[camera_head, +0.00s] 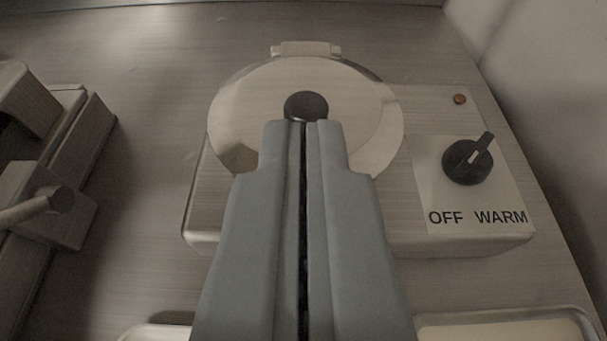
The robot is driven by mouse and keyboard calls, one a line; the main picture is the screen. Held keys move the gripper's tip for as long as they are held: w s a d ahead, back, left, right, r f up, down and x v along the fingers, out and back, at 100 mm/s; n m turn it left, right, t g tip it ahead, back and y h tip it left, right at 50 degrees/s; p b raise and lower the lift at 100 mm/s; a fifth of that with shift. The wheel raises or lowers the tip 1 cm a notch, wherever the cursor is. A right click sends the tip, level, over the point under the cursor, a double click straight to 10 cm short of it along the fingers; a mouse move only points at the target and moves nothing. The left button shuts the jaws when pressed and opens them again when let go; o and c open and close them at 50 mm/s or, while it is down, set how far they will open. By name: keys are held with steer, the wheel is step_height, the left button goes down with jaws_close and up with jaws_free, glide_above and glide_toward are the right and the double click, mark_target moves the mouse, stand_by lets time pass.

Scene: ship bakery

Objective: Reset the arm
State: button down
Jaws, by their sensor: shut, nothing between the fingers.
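My gripper (303,128) reaches up from the bottom middle of the camera view, its two grey fingers shut side by side with nothing between them. Its fingertips overlap the lower edge of a black round knob (306,104) on a round metal lid (240,110). I cannot tell whether the fingertips touch the knob. The lid sits on a low metal warmer (205,205), partly hidden behind the fingers.
A black dial (467,161) on the warmer's right points up and right, above the words OFF and WARM. A small reddish lamp (460,99) is above it. Metal equipment with a lever (40,207) stands left. Tray edges show below. A pale wall (550,80) rises right.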

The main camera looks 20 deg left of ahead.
steer(key=shift+s+d+f, duration=1.05)
steer(key=shift+s, duration=1.15)
steer(key=s+d+r+m+t+h, duration=0.2)
steer(key=s+d+r+h, duration=0.1)
steer(key=d, duration=0.7)
steer(key=s+d+r+m+t+h, duration=0.2)
steer(key=s+d+r+m+h, duration=0.1)
steer(key=d, duration=0.7)
step_height(320, 180, up, 2)
steer(key=shift+s+d+r+t, duration=0.1)
steer(key=shift+s+d+t, duration=0.15)
steer(key=shift+s, duration=0.45)
